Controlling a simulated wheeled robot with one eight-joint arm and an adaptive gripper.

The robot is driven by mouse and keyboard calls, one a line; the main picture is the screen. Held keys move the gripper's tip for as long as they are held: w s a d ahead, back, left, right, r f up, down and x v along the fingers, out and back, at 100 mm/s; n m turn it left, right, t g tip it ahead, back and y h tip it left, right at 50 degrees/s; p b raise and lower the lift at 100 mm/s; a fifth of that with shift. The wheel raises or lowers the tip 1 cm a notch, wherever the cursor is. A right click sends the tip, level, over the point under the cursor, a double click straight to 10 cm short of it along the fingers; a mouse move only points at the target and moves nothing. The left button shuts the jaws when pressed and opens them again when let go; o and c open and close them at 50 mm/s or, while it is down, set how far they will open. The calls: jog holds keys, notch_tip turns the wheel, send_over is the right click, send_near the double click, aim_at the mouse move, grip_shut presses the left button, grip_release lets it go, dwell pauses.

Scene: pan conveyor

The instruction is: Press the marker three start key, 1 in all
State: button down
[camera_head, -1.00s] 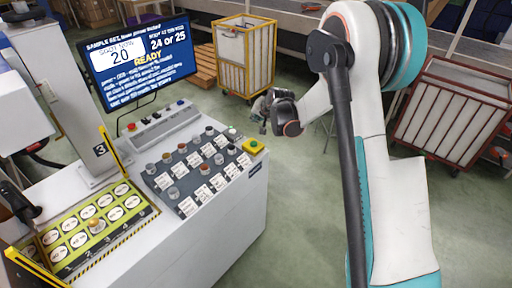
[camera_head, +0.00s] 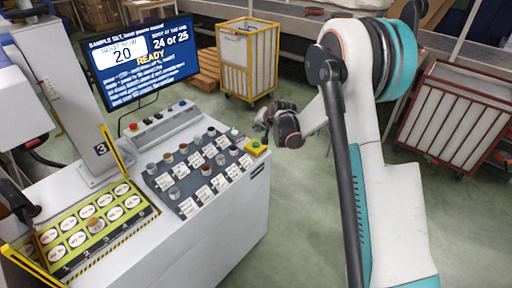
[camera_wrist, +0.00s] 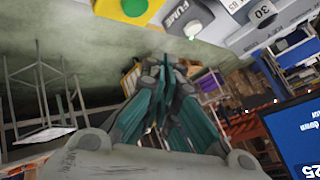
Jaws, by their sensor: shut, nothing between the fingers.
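A post carries the marker 3 (camera_head: 101,149) on the left side of the white machine bench. A green push button (camera_head: 254,144) sits on a yellow box at the bench's right corner; it also shows at the top of the wrist view (camera_wrist: 134,6). I cannot tell from the pictures whether it is the marker three start key. My gripper (camera_head: 262,117) hangs beyond and slightly above the green button, apart from it. In the wrist view its fingers (camera_wrist: 166,72) are together and empty.
A grey panel (camera_head: 188,192) holds several knobs and labelled blocks. A screen (camera_head: 138,62) reads "READY" and "24 or 25". A yellow-framed cart (camera_head: 246,60) stands behind and a red-framed cart (camera_head: 452,115) at right. Green floor is open right of the bench.

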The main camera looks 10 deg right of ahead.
aim_at(258, 143)
jog(key=shift+f+b, duration=1.3)
jog(key=shift+f, duration=1.1)
jog(key=shift+f, duration=0.15)
jog(key=shift+f+b, duration=0.3)
jog(key=shift+b, duration=0.15)
jog(key=shift+f+b, duration=0.35)
jog(key=shift+f, duration=0.05)
jog(key=shift+r, duration=0.1)
jog(key=shift+r+p, duration=0.45)
jog(key=shift+r, duration=0.3)
jog(key=shift+r+p, duration=1.3)
jog(key=shift+r, duration=1.2)
